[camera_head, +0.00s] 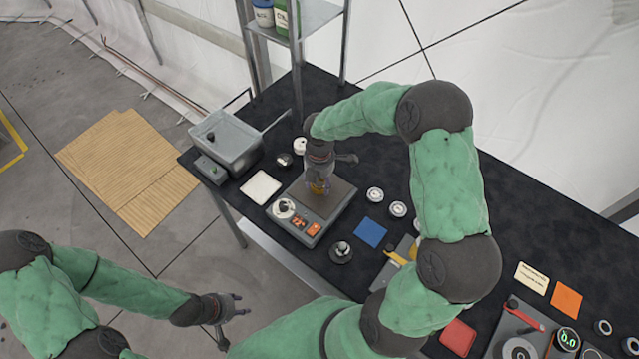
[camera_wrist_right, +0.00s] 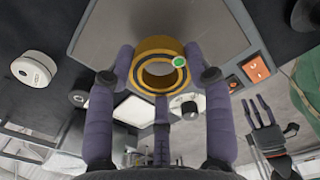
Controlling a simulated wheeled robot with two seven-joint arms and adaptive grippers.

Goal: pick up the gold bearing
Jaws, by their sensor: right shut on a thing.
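The gold bearing (camera_wrist_right: 150,47) is a thick ring with a dark inner band and a green dot, seen in the right wrist view between my right gripper's fingers. My right gripper (camera_wrist_right: 162,75) is shut on it. In the head view my right gripper (camera_head: 319,187) points down over the dark plate of a grey device (camera_head: 340,196), with a bit of gold showing at its fingertips. I cannot tell whether the bearing touches the plate. My left gripper (camera_head: 238,308) is open and empty, off the table's front edge; it also shows in the right wrist view (camera_wrist_right: 262,112).
The device has a round dial and orange buttons (camera_head: 314,229). Around it on the black table (camera_head: 375,150) are a white pad (camera_head: 260,187), a blue square (camera_head: 370,232) and white round parts (camera_head: 375,194). A grey metal bin (camera_head: 225,138) stands at the left end, near a shelf (camera_head: 312,18).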

